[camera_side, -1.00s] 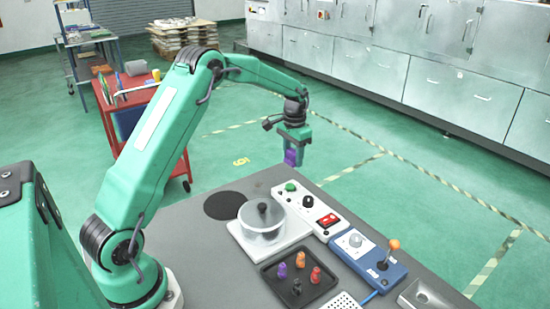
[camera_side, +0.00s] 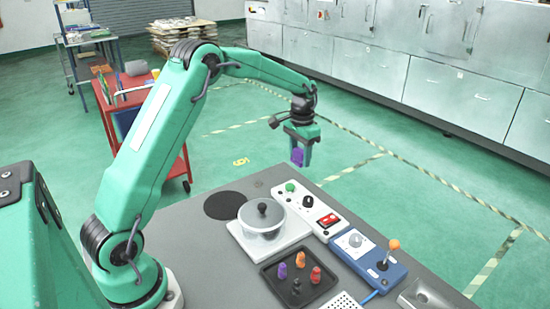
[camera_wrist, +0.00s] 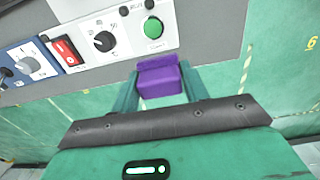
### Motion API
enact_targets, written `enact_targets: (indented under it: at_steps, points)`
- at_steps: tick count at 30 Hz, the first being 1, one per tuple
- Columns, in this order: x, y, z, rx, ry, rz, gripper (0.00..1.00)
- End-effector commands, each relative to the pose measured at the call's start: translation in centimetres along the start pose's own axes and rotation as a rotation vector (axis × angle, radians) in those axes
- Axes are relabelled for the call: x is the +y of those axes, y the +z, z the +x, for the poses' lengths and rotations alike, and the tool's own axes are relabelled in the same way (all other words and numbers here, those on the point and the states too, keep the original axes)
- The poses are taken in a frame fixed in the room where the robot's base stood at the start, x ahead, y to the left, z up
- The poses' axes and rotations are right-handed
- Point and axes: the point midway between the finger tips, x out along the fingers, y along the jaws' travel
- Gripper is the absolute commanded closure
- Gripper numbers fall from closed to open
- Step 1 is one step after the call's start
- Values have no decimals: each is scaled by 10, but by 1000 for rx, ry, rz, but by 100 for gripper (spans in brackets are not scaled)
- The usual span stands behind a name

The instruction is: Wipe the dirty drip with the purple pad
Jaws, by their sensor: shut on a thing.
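The purple pad (camera_side: 297,157) is held between the fingers of my gripper (camera_side: 301,160). It hangs in the air beyond the far edge of the grey table, over the green floor in the side view. In the wrist view the pad (camera_wrist: 160,82) shows between the two green fingers, just off the edge with the white control box. A small faint mark (camera_side: 258,184) shows on the table near its far edge; I cannot tell surely whether it is the dirty drip.
A white control box (camera_side: 309,205) with a green button, black knob and red switch stands by the table edge. A black disc (camera_side: 225,205) lies left.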

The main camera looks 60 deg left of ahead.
Motion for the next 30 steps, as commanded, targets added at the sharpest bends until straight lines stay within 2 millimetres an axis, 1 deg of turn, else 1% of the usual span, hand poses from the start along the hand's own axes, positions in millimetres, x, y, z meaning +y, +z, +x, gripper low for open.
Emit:
enact_targets:
  at_steps: [5, 8, 11, 21, 25, 30]
  points:
    - [-1, 0, 0, 0, 0, 0, 74]
    - [-7, 2, 2, 0, 0, -1, 74]
    - [-19, 7, 5, -1, 0, -4, 74]
    - [-82, 40, 24, -1, 0, -5, 74]
    - [-96, 49, 29, 0, 0, -2, 74]
    - [-102, 52, 30, 0, 0, 0, 74]
